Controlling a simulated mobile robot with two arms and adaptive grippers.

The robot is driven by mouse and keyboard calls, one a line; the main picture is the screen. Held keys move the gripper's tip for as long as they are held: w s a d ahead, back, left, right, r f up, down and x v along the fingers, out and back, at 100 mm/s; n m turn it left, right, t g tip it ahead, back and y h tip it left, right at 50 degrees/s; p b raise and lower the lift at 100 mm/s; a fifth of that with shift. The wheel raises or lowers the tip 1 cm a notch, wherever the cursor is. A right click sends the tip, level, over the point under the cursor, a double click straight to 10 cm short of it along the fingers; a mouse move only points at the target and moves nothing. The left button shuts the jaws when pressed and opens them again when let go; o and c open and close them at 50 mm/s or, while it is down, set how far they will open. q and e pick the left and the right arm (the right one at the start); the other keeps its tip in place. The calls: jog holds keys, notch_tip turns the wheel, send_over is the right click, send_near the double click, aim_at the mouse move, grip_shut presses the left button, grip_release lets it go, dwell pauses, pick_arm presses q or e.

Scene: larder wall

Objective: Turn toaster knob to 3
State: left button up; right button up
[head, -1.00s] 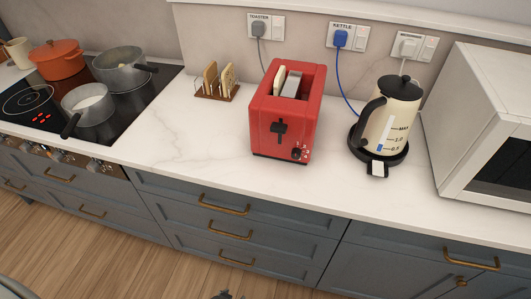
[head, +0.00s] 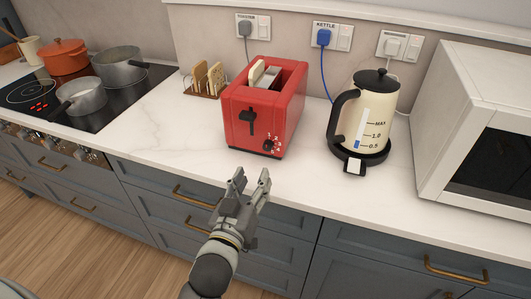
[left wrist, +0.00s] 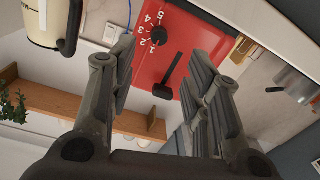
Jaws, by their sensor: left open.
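The red toaster (head: 263,107) stands on the white counter with a slice of bread in its slot. Its black knob (head: 268,145) is low on the front face, right of the black lever (head: 247,121). In the left wrist view, turned upside down, the knob (left wrist: 160,35) has white numbers 1 to 5 around it; I cannot tell its pointer's setting. My left gripper (head: 251,176) is open and empty, in front of the counter edge and below the toaster, apart from it. Its fingers (left wrist: 160,52) frame the toaster front in the wrist view. My right gripper is out of view.
A cream kettle (head: 371,112) on its base stands right of the toaster, and a white microwave (head: 444,130) further right. A toast rack (head: 207,80) is behind left, pots (head: 118,65) on the hob at left. The counter before the toaster is clear.

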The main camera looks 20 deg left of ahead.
aim_at(267, 149)
pick_arm(q)
jog(key=w+p, duration=0.1)
jog(key=w, duration=0.8)
jog(key=shift+w+r, duration=0.1)
jog(key=shift+w, duration=0.2)
jog(key=shift+w+p, duration=0.3)
jog(key=shift+w, duration=0.25)
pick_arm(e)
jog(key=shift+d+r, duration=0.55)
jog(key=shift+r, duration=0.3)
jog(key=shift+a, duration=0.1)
pick_arm(q)
jog(key=shift+c, duration=0.5)
grip_shut()
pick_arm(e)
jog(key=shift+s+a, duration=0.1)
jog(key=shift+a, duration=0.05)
